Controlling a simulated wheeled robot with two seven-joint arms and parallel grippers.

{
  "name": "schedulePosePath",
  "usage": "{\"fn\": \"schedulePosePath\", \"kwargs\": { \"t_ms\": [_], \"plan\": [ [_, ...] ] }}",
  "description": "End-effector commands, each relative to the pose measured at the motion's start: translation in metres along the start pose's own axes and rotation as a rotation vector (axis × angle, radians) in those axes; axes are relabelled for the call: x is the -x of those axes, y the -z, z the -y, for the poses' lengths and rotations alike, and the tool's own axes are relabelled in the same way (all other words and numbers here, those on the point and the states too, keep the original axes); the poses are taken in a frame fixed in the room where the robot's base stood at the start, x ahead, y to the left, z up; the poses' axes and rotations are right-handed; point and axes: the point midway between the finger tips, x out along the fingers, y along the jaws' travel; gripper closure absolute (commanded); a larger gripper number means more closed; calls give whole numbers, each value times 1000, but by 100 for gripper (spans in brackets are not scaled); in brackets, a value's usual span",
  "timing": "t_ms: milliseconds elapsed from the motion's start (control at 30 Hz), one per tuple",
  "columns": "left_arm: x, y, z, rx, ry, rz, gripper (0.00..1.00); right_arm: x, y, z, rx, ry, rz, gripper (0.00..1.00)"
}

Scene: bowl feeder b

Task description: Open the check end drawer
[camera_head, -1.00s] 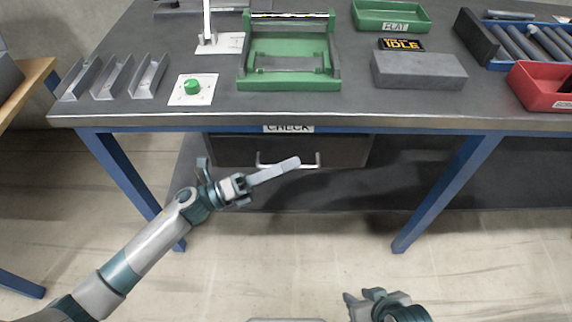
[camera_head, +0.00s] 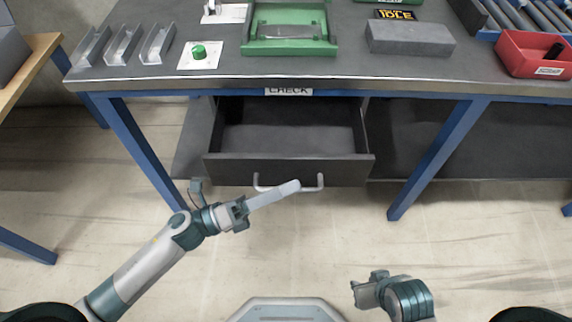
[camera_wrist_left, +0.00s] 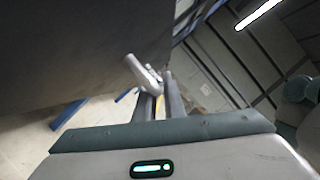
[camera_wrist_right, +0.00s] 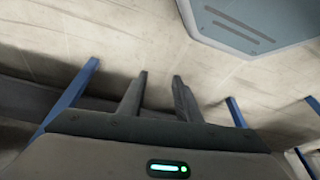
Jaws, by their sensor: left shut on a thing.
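The check drawer (camera_head: 290,172) hangs under the workbench below a label reading CHECK (camera_head: 289,92). It is pulled out a good way, its dark interior shows from above, and it looks empty. Its pale bar handle (camera_head: 318,184) is on the front face. My left gripper (camera_head: 290,187) is shut on the handle near its middle. The left wrist view shows the handle (camera_wrist_left: 143,74) at the fingers, with the dark drawer front beside it. My right gripper (camera_head: 359,292) is low in front of the bench, empty, with its fingers apart in the right wrist view (camera_wrist_right: 158,82).
The workbench top (camera_head: 340,72) holds a green fixture (camera_head: 290,45), a green button (camera_head: 199,51), a grey block (camera_head: 410,38), a red bin (camera_head: 535,55) and several grey channels (camera_head: 122,45). Blue legs (camera_head: 440,155) flank the drawer. The floor in front is clear.

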Motion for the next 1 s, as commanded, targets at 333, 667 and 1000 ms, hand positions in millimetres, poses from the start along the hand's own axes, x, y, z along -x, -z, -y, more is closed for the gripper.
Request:
{"fn": "schedulePosePath", "kwargs": {
  "t_ms": [333,667,1000],
  "plan": [
    [19,43,30,2,-1,-1,100,3,-5,-10,-7,-22,42,69],
    [20,47,33,-1,-1,-2,100,2,-9,-10,-8,-23,52,69],
    [20,47,33,0,-1,-1,72,2,-8,-7,-6,-18,49,69]
  ]
}}
